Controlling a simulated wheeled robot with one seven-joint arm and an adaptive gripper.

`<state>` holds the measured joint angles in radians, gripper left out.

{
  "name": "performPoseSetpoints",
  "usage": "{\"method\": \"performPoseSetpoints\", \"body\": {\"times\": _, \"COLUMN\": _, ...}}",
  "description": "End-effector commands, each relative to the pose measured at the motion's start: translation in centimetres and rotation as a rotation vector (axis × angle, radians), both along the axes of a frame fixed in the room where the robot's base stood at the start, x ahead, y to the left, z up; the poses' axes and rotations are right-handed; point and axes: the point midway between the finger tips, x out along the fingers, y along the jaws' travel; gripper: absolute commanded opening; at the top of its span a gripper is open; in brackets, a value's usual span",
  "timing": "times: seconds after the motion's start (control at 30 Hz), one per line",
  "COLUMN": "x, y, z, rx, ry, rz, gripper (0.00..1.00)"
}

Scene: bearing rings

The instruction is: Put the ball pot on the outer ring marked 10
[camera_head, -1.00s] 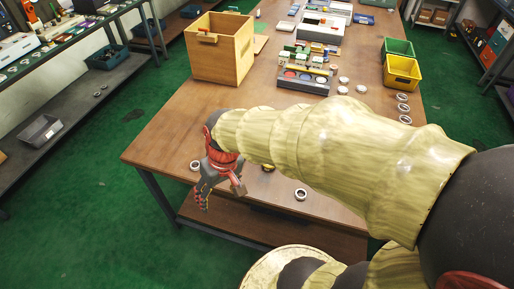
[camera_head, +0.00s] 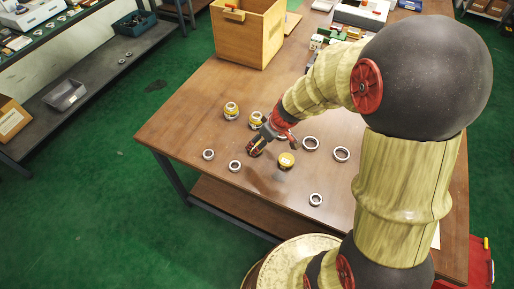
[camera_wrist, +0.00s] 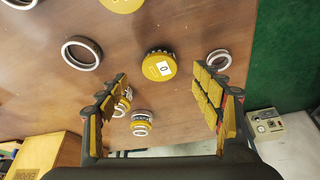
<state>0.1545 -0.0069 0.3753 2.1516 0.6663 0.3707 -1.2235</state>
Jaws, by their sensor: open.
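In the wrist view a round pot (camera_wrist: 159,67) with a yellow top, a white label reading 0 and dark balls around its rim lies on the table ahead of my fingers, apart from them. My gripper (camera_wrist: 160,100) is open and empty. In the head view it (camera_head: 263,145) points down over the table and hides what is below it. Metal rings show in the wrist view, one at left (camera_wrist: 81,53) and one at right (camera_wrist: 218,60). I cannot read a mark 10 on any ring.
Yellow-topped pots stand on the table (camera_head: 180,125): one at left (camera_head: 231,110), one beside my gripper (camera_head: 256,118), one right of it (camera_head: 286,160). Loose rings lie at front (camera_head: 234,165) and right (camera_head: 341,154). A wooden box (camera_head: 238,40) stands behind.

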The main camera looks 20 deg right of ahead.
Motion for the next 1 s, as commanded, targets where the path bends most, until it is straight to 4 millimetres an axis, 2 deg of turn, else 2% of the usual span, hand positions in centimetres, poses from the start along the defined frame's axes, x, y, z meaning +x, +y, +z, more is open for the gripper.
{"method": "performPoseSetpoints", "body": {"times": 0.03, "x": 0.2, "y": 0.2, "z": -0.8, "rx": 0.001, "ry": 0.003, "rz": 0.001, "gripper": 0.66}}
{"method": "performPoseSetpoints", "body": {"times": 0.5, "x": 2.7, "y": 1.1, "z": -5.3, "rx": 0.001, "ry": 0.001, "rz": -0.001, "gripper": 0.66}}
{"method": "performPoseSetpoints", "body": {"times": 0.8, "x": 2.8, "y": 1.2, "z": -5.4, "rx": 0.001, "ry": 0.001, "rz": -0.001, "gripper": 0.65}}
{"method": "performPoseSetpoints", "body": {"times": 1.0, "x": 2.8, "y": 1.2, "z": -5.4, "rx": 0.001, "ry": 0.002, "rz": -0.001, "gripper": 0.54}}
